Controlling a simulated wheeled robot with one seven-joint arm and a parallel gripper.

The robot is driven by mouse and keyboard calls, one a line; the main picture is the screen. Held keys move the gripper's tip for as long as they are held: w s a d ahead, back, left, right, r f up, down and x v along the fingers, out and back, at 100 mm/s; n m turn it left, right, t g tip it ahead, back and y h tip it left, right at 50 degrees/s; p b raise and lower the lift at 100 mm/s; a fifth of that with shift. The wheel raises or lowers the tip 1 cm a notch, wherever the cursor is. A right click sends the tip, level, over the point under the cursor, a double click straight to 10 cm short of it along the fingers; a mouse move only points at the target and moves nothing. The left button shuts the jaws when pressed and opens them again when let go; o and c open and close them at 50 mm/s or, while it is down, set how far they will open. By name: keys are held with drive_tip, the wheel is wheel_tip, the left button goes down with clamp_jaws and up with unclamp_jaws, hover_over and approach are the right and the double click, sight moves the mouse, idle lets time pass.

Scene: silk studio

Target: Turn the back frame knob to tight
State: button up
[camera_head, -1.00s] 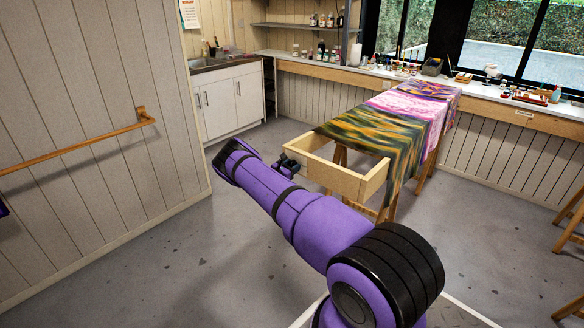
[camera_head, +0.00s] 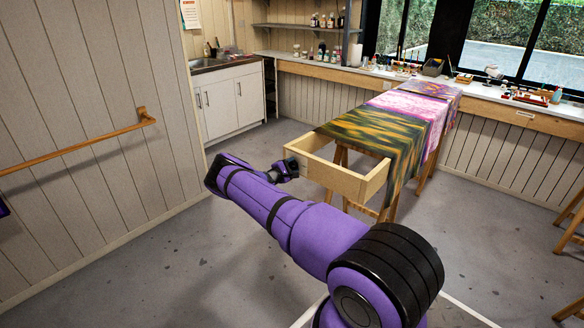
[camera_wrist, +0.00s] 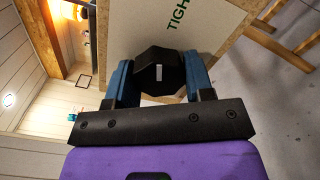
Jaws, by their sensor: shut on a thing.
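The back frame knob (camera_wrist: 160,72) is a black faceted knob with a white mark, on the side of the wooden frame (camera_wrist: 207,28) in the wrist view. A printed label on the frame beside it reads "TIGH", cut off by the picture edge. My gripper (camera_wrist: 160,84) has its two blue fingers on either side of the knob and is shut on it. In the head view my gripper (camera_head: 287,171) is at the left end of the wooden frame (camera_head: 338,180); the knob cannot be made out there.
Painted silk (camera_head: 385,125) stretches from the frame across a long trestle stand. A wooden rail (camera_head: 80,147) is on the left wall. A white sink cabinet (camera_head: 228,103) stands behind. The grey floor (camera_head: 150,260) is clear on the left.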

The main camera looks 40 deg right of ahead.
drive_tip(key=m, duration=0.4)
drive_tip(key=shift+m, duration=0.4)
idle(0.4)
drive_tip(key=o, duration=0.9)
drive_tip(key=shift+o, duration=0.2)
drive_tip(key=shift+a, duration=0.1)
drive_tip(key=a, duration=1)
drive_tip(key=shift+s+a, duration=0.3)
drive_tip(key=shift+s, duration=0.1)
